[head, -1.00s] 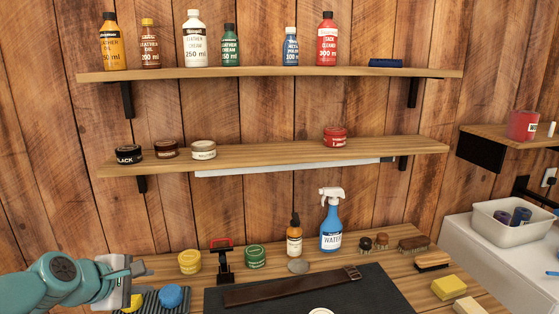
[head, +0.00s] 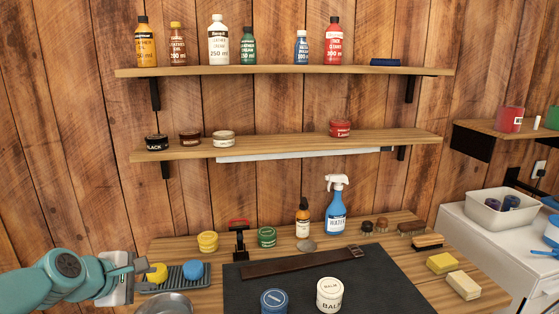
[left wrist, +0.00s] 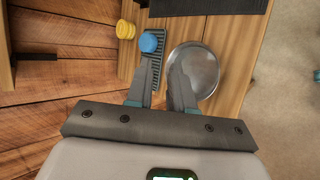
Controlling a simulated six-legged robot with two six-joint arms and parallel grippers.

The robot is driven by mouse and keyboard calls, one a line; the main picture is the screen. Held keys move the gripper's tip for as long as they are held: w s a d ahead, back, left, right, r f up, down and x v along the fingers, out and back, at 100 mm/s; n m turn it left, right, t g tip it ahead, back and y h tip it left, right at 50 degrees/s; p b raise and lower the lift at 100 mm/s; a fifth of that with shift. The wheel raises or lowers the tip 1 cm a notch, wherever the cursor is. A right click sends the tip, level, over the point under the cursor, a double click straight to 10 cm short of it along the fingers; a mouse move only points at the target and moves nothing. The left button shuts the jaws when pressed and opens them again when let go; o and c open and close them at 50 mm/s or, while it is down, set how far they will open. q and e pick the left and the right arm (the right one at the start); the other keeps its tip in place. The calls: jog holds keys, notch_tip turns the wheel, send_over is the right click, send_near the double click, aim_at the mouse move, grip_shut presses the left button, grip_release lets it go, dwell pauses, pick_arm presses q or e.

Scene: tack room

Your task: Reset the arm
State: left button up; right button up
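My left gripper (head: 142,277) is at the lower left of the head view, close to a round yellow sponge (head: 157,272). In the left wrist view its two fingers (left wrist: 166,66) stand apart with nothing held between them. A dark ridged tray (head: 176,284) lies beyond the fingers, with the yellow sponge and a round blue sponge (head: 193,271) on it. The blue sponge also shows in the left wrist view (left wrist: 150,42), where the yellow one cannot be made out. A round metal bowl (left wrist: 200,70) is beside the right finger. My right gripper is out of view.
A dark mat (head: 255,292) bears a leather strap (head: 290,265), a white balm tin (head: 329,296) and a blue tin (head: 274,302). A blue spray bottle (head: 336,212) and brushes stand behind. Two wall shelves (head: 290,71) hold bottles and jars. A white bin (head: 497,213) is at right.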

pick_arm(q)
jog(key=s+d+f+m+g+h, duration=0.1)
jog(key=s+d+f+g, duration=0.35)
jog(key=f, duration=0.95)
jog(key=s+d+f+m+g, duration=0.25)
jog(key=s+d+f, duration=0.3)
jog(key=f, duration=0.85)
jog(key=s+d+f+m+g, duration=0.1)
jog(key=s+d+f+m, duration=0.2)
jog(key=s, duration=0.6)
jog(key=s+d+f+m+g, duration=0.1)
jog(key=s+d+f+m, duration=0.2)
jog(key=s+f+m, duration=0.5)
jog(key=shift+s+d+f+m, duration=0.2)
jog(key=shift+s+f+m, duration=0.1)
jog(key=shift+s+m, duration=0.55)
